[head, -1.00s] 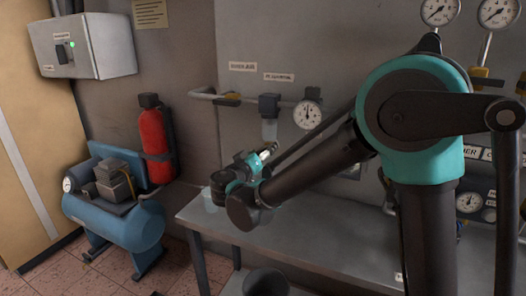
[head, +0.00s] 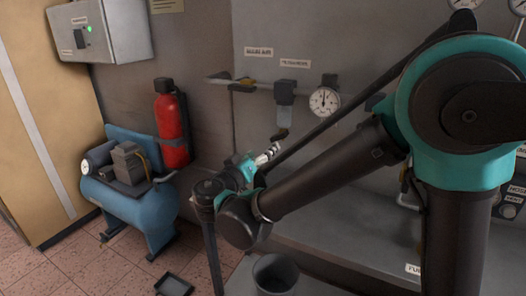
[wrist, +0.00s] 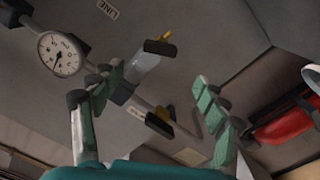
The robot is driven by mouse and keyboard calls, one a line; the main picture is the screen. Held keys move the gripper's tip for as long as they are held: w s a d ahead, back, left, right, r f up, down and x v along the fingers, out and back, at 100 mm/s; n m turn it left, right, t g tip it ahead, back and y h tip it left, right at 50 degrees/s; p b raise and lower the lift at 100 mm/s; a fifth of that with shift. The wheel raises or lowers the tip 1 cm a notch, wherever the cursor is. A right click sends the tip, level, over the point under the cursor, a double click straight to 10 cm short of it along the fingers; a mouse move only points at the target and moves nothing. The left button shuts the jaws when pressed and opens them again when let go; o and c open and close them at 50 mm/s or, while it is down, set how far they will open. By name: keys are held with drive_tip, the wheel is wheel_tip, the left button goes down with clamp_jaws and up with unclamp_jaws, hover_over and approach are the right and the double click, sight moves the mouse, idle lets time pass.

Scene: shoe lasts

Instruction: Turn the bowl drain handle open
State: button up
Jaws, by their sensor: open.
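The filter bowl (head: 285,97) hangs from a dark head on the wall pipe, and it is translucent. Its dark drain handle (head: 281,133) sticks out at the bottom. In the wrist view the bowl (wrist: 143,68) lies tilted, with the drain handle (wrist: 160,47) at its upper end. My gripper (head: 269,154) is below and slightly left of the handle in the head view. In the wrist view my gripper (wrist: 158,82) has its green-padded fingers spread wide, with the bowl seen between them. Nothing is held, and contact with the handle is not visible.
A grey bench (head: 330,255) lies below with a dark bucket (head: 275,273). A blue compressor (head: 140,210) and red extinguisher (head: 170,130) stand left.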

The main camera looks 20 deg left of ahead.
approach(277, 138)
drive_tip(key=w, duration=0.6)
drive_tip(key=w+d, duration=0.1)
drive_tip(key=w, duration=0.2)
drive_tip(key=shift+w, duration=0.2)
idle(0.5)
drive_tip(key=c, duration=1.2)
